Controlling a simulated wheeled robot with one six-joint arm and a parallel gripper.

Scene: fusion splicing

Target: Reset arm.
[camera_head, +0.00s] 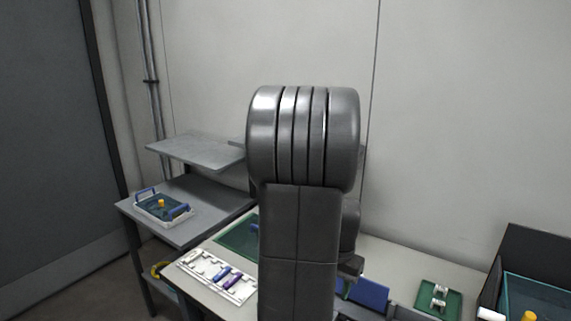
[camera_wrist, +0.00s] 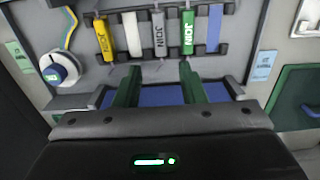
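My gripper (camera_wrist: 158,75) shows in the wrist view as two green fingers standing well apart, with nothing held between them. A blue surface shows behind the fingers, and a rack (camera_wrist: 162,57) with hanging strips lies just past their tips.
The rack holds a yellow strip (camera_wrist: 104,40), a grey strip (camera_wrist: 159,35) and a green strip (camera_wrist: 187,32). A white reel (camera_wrist: 60,68) is at left. On the bench are a white holder (camera_head: 238,291) and a green tray (camera_head: 452,303); a caddy (camera_head: 163,206) sits on the left shelf.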

